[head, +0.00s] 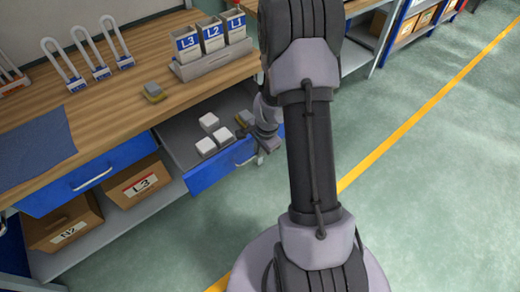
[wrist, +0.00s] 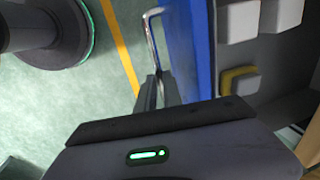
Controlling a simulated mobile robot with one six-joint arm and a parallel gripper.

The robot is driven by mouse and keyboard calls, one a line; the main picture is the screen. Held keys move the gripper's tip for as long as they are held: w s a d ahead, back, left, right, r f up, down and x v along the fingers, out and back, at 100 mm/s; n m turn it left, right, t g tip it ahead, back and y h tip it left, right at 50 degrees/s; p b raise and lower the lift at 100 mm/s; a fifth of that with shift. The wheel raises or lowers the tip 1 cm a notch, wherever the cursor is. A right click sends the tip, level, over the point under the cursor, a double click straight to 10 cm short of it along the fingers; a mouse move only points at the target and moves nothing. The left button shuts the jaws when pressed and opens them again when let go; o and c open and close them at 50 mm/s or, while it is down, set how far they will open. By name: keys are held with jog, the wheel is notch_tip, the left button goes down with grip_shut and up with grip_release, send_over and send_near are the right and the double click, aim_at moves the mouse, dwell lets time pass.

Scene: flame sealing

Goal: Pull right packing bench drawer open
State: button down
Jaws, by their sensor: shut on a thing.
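The right packing bench drawer has a blue front (head: 212,172) and stands pulled out, with its grey inside showing. It holds several white blocks (head: 207,146) and a grey and yellow block (head: 244,118). My gripper (head: 250,140) is at the drawer front, partly hidden by my own arm in the head view. In the wrist view, the fingers (wrist: 158,91) are shut on the silver handle (wrist: 151,28), beside the blue front (wrist: 186,45).
The left drawer (head: 84,177) is shut. Boxes marked L3 (head: 138,184) and N2 (head: 64,226) stand on the shelf below. Labelled bins (head: 212,35), hoops (head: 90,55) and a small block (head: 153,92) are on the wooden bench top. Green floor beyond the bench is clear.

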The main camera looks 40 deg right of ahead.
jog(key=c, duration=1.8)
grip_release()
jog(key=shift+o, duration=0.2)
jog(key=s+r+p, duration=0.3)
jog(key=r+p, duration=0.5)
jog(key=r, duration=0.9)
jog(key=shift+s, duration=0.2)
jog(key=shift+r, duration=0.1)
